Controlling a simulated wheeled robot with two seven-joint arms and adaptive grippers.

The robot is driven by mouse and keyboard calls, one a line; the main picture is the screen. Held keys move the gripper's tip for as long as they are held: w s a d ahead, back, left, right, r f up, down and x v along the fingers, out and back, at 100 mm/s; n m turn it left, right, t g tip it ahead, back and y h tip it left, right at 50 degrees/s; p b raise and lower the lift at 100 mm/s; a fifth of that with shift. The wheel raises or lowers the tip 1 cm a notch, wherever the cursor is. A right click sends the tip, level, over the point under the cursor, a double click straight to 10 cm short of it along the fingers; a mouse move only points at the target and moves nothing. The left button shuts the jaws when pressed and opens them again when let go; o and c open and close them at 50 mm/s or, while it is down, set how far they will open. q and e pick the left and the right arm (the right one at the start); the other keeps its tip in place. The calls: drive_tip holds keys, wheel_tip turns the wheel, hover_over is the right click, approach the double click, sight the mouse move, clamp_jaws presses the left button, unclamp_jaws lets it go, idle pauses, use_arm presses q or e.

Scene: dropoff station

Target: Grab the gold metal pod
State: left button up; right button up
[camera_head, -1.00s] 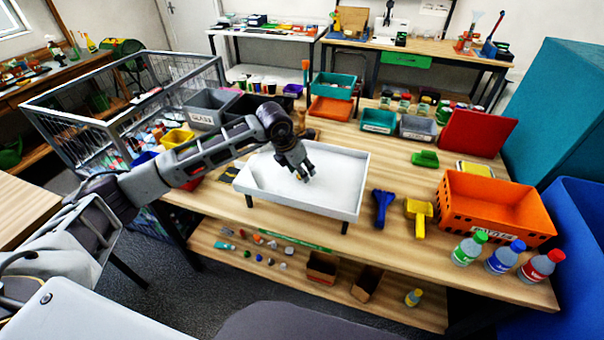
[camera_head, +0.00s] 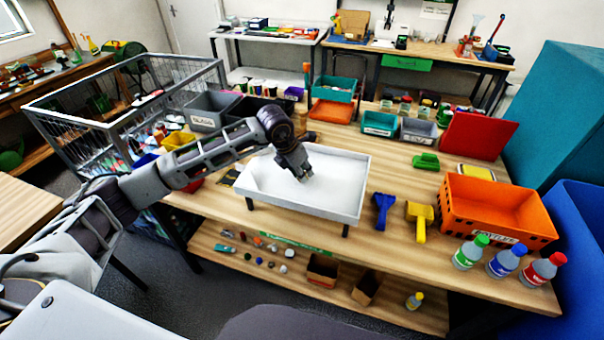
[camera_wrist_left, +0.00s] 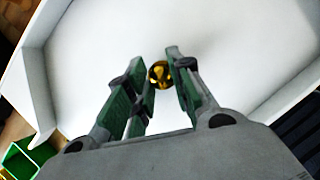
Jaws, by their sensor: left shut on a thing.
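The gold metal pod (camera_wrist_left: 160,74) shows in the left wrist view as a small shiny round thing between the fingertips of my left gripper (camera_wrist_left: 162,80). The gripper is shut on it, with green-padded fingers on either side. The pod is hidden by the gripper there. Whether the pod touches the tray floor I cannot tell. My right gripper is not in view.
The tray's raised rim surrounds the gripper. A blue scoop (camera_head: 382,208) and a yellow brush (camera_head: 420,218) lie to its right, then an orange crate (camera_head: 490,212) and several bottles. Grey bins (camera_head: 206,112) stand at the back left. The rest of the tray floor looks bare.

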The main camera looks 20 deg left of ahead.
use_arm(q)
wheel_tip(320, 180, up, 9)
drive_tip(key=shift+f+b, duration=0.2)
drive_tip(key=shift+b, duration=0.5)
drive_tip(key=shift+r, duration=0.7)
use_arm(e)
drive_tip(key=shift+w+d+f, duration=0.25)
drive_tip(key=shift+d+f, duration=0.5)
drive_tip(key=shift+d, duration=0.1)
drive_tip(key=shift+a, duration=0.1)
